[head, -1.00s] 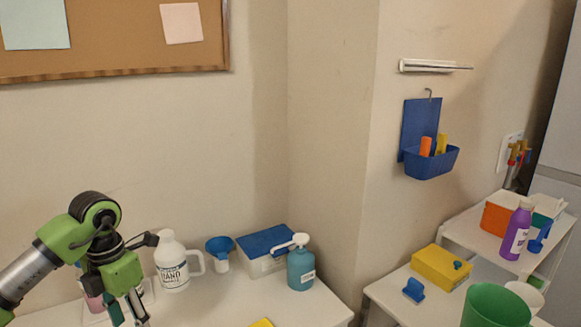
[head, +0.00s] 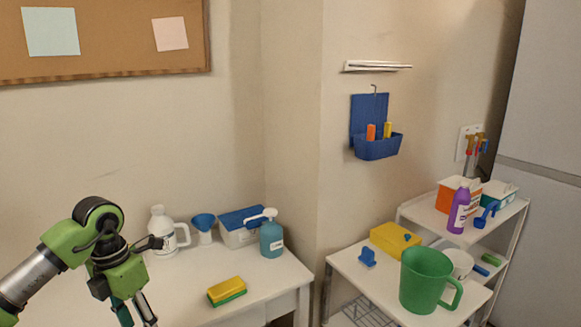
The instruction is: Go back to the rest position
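My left gripper (head: 134,310) is at the lower left of the head view, on a green and black arm. Its fingers point down and run toward the bottom edge. A gap shows between the fingers, and I see nothing held there. The gripper is in front of the left white table (head: 255,290) and hides part of its left side. My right gripper is not in view.
The left table holds a white jug (head: 163,240), blue funnel (head: 204,224), lidded box (head: 240,236), teal pump bottle (head: 271,240) and yellow-green sponge (head: 227,291). The right shelf holds a green pitcher (head: 425,280), yellow box (head: 393,240) and purple bottle (head: 459,210).

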